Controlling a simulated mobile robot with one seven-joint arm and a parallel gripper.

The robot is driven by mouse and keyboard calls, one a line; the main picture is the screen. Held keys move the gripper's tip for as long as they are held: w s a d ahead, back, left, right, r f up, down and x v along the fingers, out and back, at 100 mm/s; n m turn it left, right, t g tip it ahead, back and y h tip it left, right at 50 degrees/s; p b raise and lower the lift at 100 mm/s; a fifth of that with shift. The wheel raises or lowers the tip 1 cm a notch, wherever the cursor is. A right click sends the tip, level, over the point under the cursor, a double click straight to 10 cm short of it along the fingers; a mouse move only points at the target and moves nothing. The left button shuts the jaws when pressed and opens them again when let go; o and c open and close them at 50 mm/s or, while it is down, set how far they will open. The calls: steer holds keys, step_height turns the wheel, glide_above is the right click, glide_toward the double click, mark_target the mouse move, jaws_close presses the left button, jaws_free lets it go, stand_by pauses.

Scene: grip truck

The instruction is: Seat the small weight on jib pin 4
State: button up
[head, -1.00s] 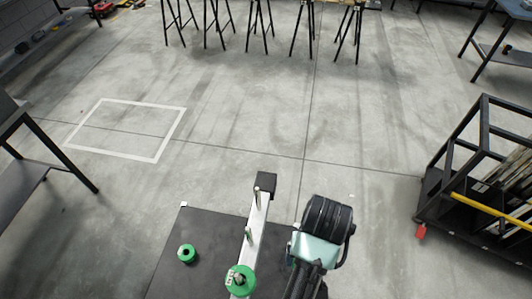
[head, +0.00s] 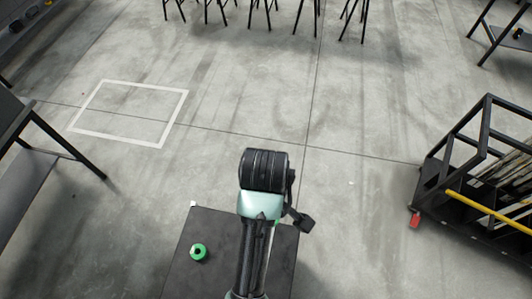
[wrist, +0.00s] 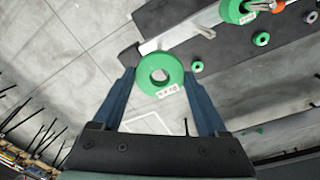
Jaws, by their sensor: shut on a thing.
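My gripper (wrist: 161,76) is shut on the small weight (wrist: 146,78), a green ring with a centre hole and a white label, held between two blue fingers. The pale jib beam (wrist: 178,37) runs from a black end block (wrist: 129,56) toward the upper right. The held weight appears in front of the beam's outer end; its height above the beam cannot be told. A grey pin (wrist: 204,31) stands bare on the beam. Another, bigger-looking green weight (wrist: 232,12) sits farther along it.
A green weight (head: 198,252) lies on the dark platform (head: 215,225) left of my arm. More small green rings (wrist: 262,39) show in the wrist view. A black cart (head: 470,205) stands right; a dark table (head: 40,140) stands left. Floor ahead is clear.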

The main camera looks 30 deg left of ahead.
steer(key=shift+w+a+f, duration=0.1)
steer(key=shift+w+f, duration=0.1)
steer(key=shift+f, duration=2.2)
steer(key=shift+w+a+f+b, duration=0.1)
steer(key=shift+w+f+b, duration=0.1)
steer(key=shift+f+b, duration=1.85)
steer(key=shift+w+f+b, duration=0.2)
steer(key=shift+f+b, duration=0.8)
steer(key=shift+f, duration=2.05)
steer(key=o, duration=0.9)
steer(key=shift+c, duration=0.2)
steer(key=r, duration=0.3)
steer(key=r+p, duration=0.1)
steer(key=r, duration=0.7)
steer(key=shift+s+r, duration=0.25)
steer(key=shift+s, duration=0.1)
steer(key=shift+s+r+p, duration=0.1)
steer(key=shift+r+p, duration=0.6)
steer(key=shift+p, duration=0.3)
